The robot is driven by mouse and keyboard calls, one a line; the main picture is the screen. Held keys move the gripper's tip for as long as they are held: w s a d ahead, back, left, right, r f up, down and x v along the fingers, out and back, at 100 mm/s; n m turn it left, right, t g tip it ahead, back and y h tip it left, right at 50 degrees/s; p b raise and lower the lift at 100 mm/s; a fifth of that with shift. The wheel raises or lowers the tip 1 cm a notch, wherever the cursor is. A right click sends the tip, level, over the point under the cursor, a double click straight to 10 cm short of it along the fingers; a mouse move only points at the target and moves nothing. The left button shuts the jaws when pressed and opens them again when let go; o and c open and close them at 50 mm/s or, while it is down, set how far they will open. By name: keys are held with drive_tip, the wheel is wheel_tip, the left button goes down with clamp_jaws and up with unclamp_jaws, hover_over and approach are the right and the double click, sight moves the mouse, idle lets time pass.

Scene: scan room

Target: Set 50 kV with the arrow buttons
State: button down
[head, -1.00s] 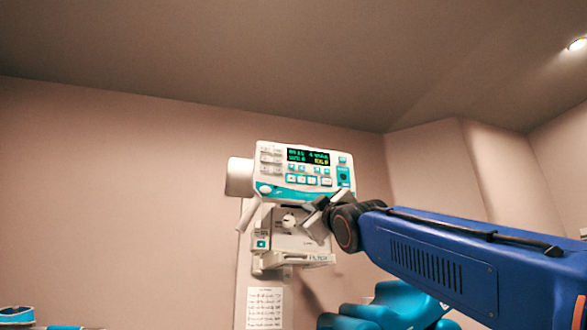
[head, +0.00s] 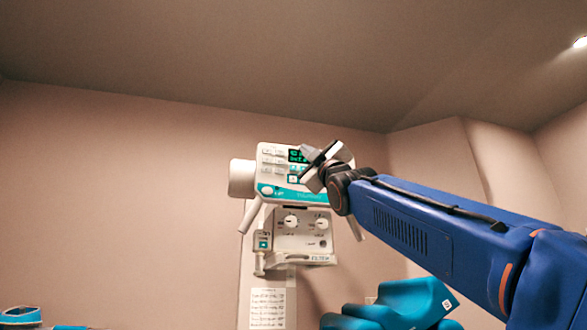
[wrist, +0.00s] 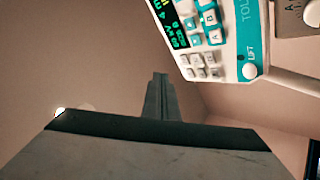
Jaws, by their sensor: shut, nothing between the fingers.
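The white and teal control unit (head: 274,180) hangs on the wall in the head view. Its dark display (head: 297,155) shows green characters, too small to read surely. In the wrist view the control panel (wrist: 247,92) is at the upper right, with the display (wrist: 170,24) and teal and white buttons (wrist: 209,18) partly in frame. My gripper (wrist: 160,78) points up, left of and apart from the panel in that view. Arrow marks cannot be made out.
A lower white box (head: 303,240) with knobs hangs under the unit. A handle (head: 249,216) sticks out at its left. A printed sheet (head: 267,308) is on the wall below. A teal padded chair (head: 400,305) stands at the lower right. The space left of the unit is clear.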

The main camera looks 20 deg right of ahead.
drive_tip(key=shift+w, duration=4.4)
drive_tip(key=shift+w, duration=0.4)
drive_tip(key=shift+w, duration=0.4)
drive_tip(key=shift+s, duration=0.85)
drive_tip(key=shift+s, duration=2.45)
